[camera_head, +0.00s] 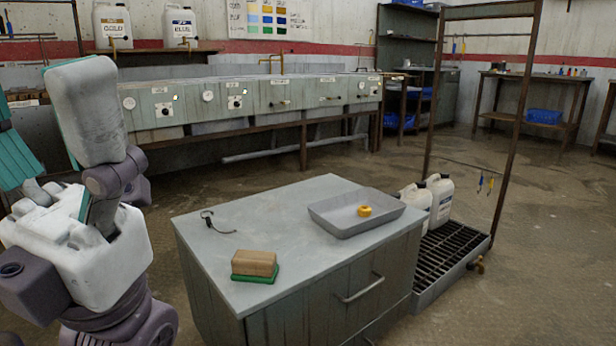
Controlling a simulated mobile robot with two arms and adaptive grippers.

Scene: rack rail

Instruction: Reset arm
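A big folded robot arm of mine fills the left edge of the head view, with white, grey, teal and dark purple links. No gripper fingers can be made out on it. My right arm does not show. The task names no object to handle.
Right of the cabinet are white jugs (439,198), a low grated trough (455,250) and a rusty upright frame (519,120) with small hanging clips (480,183). A long grey bench with knobs (285,93) runs along the back wall. The floor between is open.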

